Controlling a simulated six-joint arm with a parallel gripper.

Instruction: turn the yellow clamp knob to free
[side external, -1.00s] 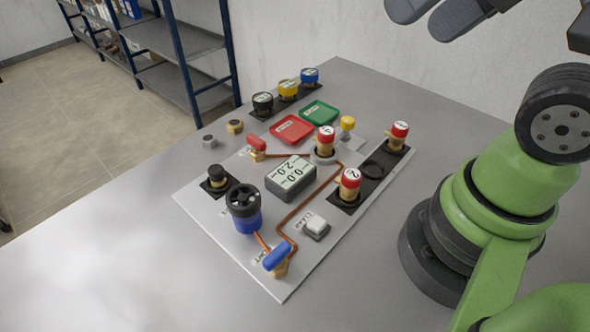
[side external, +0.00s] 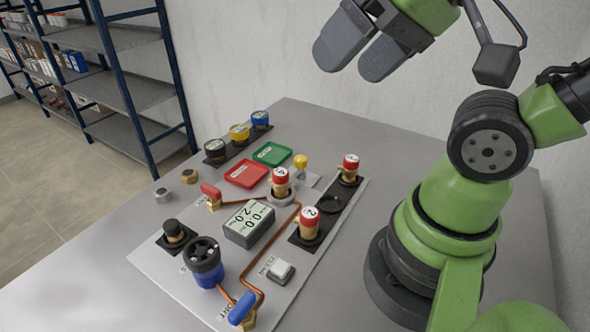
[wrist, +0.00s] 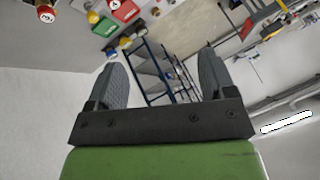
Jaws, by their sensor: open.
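The yellow clamp knob (side external: 300,161) is a small yellow cap standing upright at the back edge of the panel, to the right of the green tray. A small yellow shape in the wrist view (wrist: 93,17) appears to be the same knob, at the top left. My gripper (side external: 362,48) is raised high above the table, behind and well clear of the knob. Its two dark fingers are spread and empty, as the wrist view also shows (wrist: 163,82). The knob's markings are too small to read.
The panel (side external: 160,262) carries red-capped valves (side external: 309,220), a grey gauge (side external: 249,224), copper pipes and a blue handle (side external: 242,308). A red tray (side external: 246,174), a green tray (side external: 272,153) and black, yellow and blue caps (side external: 239,132) stand behind. The table's left front is clear.

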